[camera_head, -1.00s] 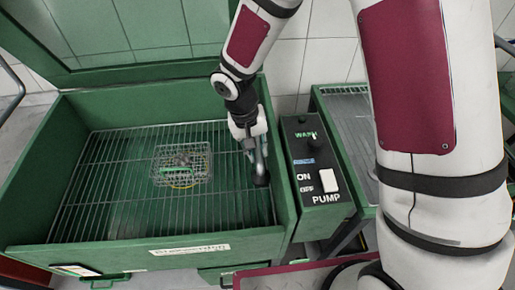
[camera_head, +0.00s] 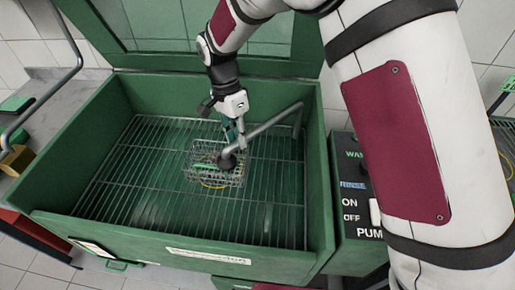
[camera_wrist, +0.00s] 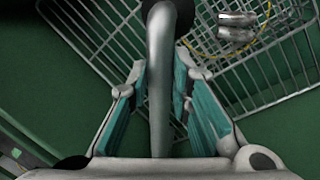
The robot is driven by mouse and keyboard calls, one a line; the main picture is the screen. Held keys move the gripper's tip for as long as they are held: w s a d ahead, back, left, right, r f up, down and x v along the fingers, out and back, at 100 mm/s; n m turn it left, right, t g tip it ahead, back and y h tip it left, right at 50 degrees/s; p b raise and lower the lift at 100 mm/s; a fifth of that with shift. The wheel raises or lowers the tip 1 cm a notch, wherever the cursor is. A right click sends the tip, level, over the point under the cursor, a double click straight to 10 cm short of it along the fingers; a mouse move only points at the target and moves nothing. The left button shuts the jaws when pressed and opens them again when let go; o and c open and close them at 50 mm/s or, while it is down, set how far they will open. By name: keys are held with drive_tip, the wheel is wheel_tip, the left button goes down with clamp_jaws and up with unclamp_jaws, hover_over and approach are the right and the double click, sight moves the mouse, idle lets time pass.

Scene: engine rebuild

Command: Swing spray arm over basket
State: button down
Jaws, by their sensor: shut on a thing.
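The grey spray arm (camera_head: 268,128) reaches from the right wall of the green washer tank to a dark nozzle head (camera_head: 228,162), which is over the wire basket (camera_head: 215,178). The basket sits on the tank's wire rack and holds small metal parts, with something green and something yellow at it. My gripper (camera_head: 232,130) is at the arm's outer end, shut on it. In the wrist view the spray arm's pipe (camera_wrist: 161,70) runs between the teal-padded fingers (camera_wrist: 165,100), with part of the basket (camera_wrist: 265,50) beyond.
The green tank (camera_head: 90,150) has high walls and a raised lid (camera_head: 210,40) behind. A pump control box (camera_head: 352,200) stands at its right. The rack (camera_head: 150,205) is clear around the basket. My upper arm covers much of the right side.

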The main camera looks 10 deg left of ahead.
drive_tip(key=w+a+m+b, duration=0.2)
drive_tip(key=w+a+m, duration=0.1)
drive_tip(key=w+a, duration=0.1)
drive_tip(key=shift+w+a, duration=0.15)
drive_tip(key=shift+w, duration=0.35)
drive_tip(key=shift+w+r, duration=0.1)
drive_tip(key=c, duration=1.4)
unclamp_jaws()
drive_tip(key=shift+c, duration=0.2)
wheel_tip(320, 180, up, 7)
drive_tip(key=w, duration=0.1)
drive_tip(key=shift+a, duration=0.4)
drive_tip(key=shift+s+r, duration=0.1)
